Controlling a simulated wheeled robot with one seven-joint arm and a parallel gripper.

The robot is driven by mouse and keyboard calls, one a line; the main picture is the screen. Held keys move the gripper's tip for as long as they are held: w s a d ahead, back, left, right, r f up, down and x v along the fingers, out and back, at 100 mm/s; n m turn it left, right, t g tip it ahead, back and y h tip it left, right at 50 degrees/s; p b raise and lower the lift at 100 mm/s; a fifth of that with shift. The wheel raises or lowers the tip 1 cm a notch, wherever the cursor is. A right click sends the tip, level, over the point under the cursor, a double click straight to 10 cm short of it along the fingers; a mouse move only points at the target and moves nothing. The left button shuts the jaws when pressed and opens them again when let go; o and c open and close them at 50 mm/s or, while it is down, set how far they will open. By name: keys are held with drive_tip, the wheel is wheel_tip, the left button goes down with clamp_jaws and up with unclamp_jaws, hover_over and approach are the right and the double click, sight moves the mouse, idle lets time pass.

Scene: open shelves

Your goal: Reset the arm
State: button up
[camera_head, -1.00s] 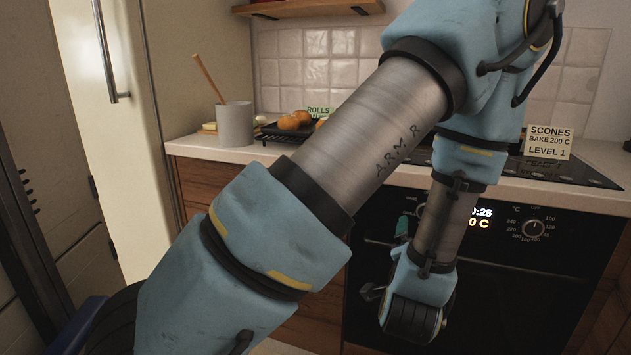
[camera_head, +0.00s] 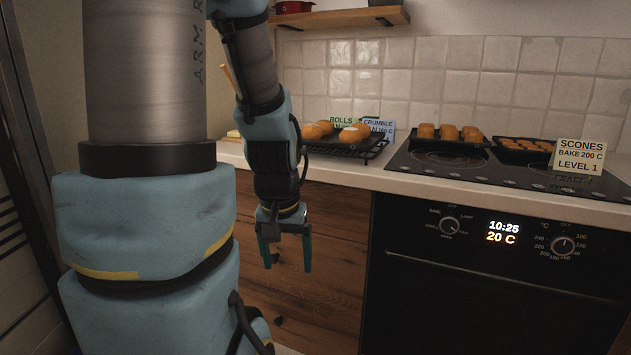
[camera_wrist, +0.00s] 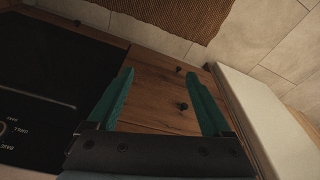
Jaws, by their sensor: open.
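My gripper (camera_head: 288,262) hangs with its fingers pointing down in front of the wooden cabinet (camera_head: 325,262), left of the oven. Its two teal fingers are spread apart with nothing between them. In the wrist view my gripper (camera_wrist: 160,100) is also open and empty, with wooden cabinet fronts and dark knobs beyond it. My upper arm links fill the left of the head view and hide part of the counter and what stands there.
The dark oven (camera_head: 480,290) shows 10:25 and 20 C. On the counter are a rack with rolls (camera_head: 345,145), trays of baked goods (camera_head: 448,140) on the hob, and a scones card (camera_head: 579,156). Floor tiles and a brown mat (camera_wrist: 180,14) show in the wrist view.

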wheel_tip(320, 180, up, 12)
drive_tip(key=s+a+p, duration=0.1)
drive_tip(key=p, duration=1.1)
drive_tip(key=shift+a+r, duration=0.15)
drive_tip(key=shift+r, duration=0.1)
